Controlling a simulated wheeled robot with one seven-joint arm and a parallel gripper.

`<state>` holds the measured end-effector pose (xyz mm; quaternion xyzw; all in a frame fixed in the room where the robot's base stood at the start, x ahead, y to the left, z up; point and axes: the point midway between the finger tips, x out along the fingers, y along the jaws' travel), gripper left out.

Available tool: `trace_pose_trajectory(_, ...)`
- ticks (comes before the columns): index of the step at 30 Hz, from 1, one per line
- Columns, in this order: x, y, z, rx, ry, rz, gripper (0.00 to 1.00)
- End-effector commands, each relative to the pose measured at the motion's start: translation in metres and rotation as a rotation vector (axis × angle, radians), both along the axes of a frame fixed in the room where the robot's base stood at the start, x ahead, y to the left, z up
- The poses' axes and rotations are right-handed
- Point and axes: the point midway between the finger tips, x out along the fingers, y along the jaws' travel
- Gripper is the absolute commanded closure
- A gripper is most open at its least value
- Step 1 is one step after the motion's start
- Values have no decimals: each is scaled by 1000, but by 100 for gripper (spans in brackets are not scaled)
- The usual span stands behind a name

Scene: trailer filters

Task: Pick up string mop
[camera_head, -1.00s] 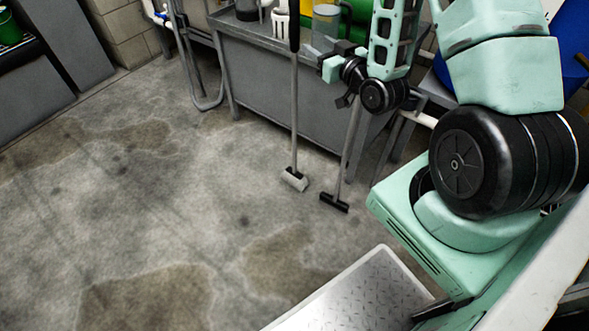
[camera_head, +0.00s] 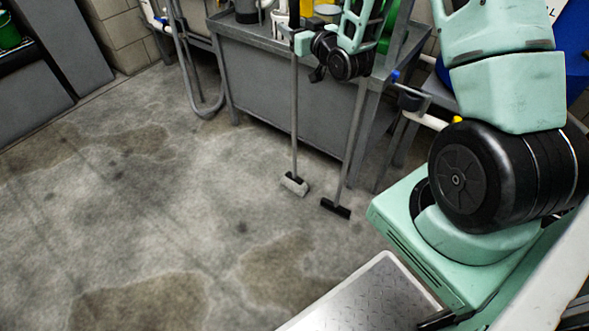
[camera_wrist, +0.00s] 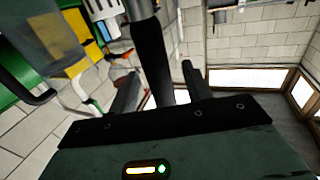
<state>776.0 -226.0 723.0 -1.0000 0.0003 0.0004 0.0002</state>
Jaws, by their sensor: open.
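A long-handled tool (camera_head: 294,184) with a pale grey head, which I take for the string mop, stands upright against the front of the grey workbench. Its head rests on the floor. My gripper (camera_head: 292,38) is at the upper part of its handle, just above the bench edge. In the wrist view, a black handle grip (camera_wrist: 152,55) lies between the two fingers of my gripper (camera_wrist: 158,85). The fingers are open and apart from it as far as I can see. The exact gap is hard to judge in the head view.
A second tool with a black head (camera_head: 336,208) leans close by on the right. The grey workbench (camera_head: 270,85) behind carries bottles and containers. A bent grey pipe frame (camera_head: 188,75) stands at left. The concrete floor in front is clear.

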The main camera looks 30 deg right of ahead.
Motion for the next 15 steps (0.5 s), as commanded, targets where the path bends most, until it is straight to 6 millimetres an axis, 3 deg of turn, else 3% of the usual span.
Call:
trace_pose_trajectory(9, 8, 0, 0, 0, 0, 0, 51)
trace_pose_trajectory(15, 7, 0, 0, 0, 0, 0, 100)
